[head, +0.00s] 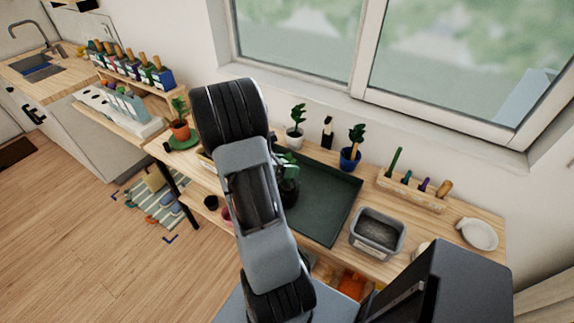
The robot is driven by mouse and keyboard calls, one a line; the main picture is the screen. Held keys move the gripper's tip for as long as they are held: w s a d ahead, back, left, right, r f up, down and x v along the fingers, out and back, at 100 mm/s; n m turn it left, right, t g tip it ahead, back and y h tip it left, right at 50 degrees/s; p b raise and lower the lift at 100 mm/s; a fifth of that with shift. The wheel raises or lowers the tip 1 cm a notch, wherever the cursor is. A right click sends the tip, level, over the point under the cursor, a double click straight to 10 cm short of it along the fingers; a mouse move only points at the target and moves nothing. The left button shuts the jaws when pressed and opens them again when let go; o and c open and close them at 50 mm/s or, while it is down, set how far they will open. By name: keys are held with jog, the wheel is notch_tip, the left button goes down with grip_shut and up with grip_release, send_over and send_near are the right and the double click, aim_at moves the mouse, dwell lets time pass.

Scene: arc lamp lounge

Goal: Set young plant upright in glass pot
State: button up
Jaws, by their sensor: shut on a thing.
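My arm (255,180) reaches over the bench and covers my gripper, so its jaws are not visible. A dark leafy plant (289,186) shows just right of my arm, over the left part of the dark green tray (325,205). My arm hides part of it, and I cannot tell what holds it. I cannot make out a glass pot. Other potted plants stand upright: one in a white pot (294,141), one in a blue pot (349,160), and one in a terracotta pot (181,131) at the left.
A grey bin of soil (377,233) stands right of the tray. Behind it is a wooden rack with tools (411,193); a white dish (478,234) is at the far right. A dark bottle (327,134) stands by the wall. The tray's right part is clear.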

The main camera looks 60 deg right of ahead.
jog(key=shift+f, duration=0.15)
jog(key=shift+f+b, duration=0.45)
jog(key=o, duration=1.2)
jog(key=shift+o, duration=0.2)
